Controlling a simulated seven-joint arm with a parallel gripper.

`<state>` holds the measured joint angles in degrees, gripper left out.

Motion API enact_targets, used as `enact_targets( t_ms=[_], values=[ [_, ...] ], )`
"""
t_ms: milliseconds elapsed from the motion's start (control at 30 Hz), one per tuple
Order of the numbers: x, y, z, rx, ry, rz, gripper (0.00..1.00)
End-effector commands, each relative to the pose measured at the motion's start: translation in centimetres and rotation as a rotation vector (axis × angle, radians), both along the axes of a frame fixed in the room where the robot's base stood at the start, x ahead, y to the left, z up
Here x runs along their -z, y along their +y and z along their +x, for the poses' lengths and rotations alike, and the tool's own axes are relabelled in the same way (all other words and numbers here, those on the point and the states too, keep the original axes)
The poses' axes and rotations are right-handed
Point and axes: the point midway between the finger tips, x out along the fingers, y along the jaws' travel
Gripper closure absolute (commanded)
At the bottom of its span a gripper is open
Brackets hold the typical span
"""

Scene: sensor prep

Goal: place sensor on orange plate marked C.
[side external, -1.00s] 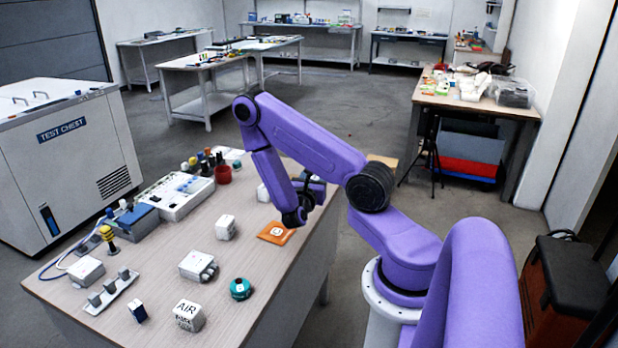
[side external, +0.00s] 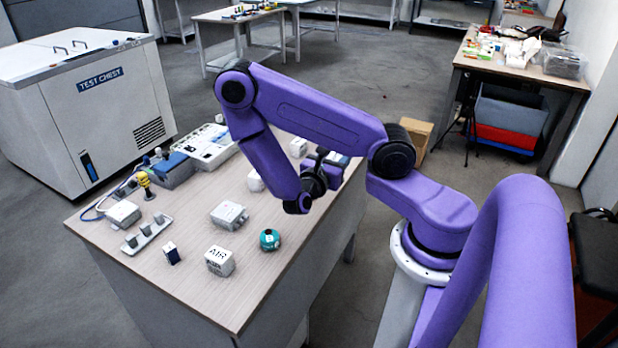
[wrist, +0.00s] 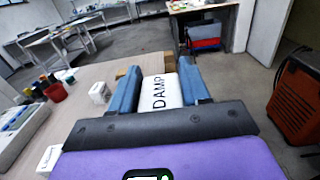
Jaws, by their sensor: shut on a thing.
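My gripper (wrist: 160,84) is shut on a white block marked DAMP (wrist: 165,92), which sits between its two blue fingers in the wrist view. The orange plate does not show in either current view. My arm covers the part of the table where it lay in the earlier side view.
On the table stand a white block marked AIR (side external: 219,261), a teal round thing (side external: 270,240), a white box (side external: 229,215) and a grey-switched strip (side external: 148,234). A white device (side external: 208,146) lies at the back. A cardboard box (side external: 418,138) stands beyond the table.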

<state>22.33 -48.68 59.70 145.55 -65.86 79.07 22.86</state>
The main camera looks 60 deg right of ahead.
Motion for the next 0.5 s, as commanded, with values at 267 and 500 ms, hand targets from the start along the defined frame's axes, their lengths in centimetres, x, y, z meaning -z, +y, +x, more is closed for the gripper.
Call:
enact_targets(
  t_ms=[267,500],
  values=[
    [1.8,-2.3,3.2,0.006,-0.006,-0.001,0.85],
    [4.2,-4.8,7.4,0.004,-0.002,-0.001,0.85]
  ],
)
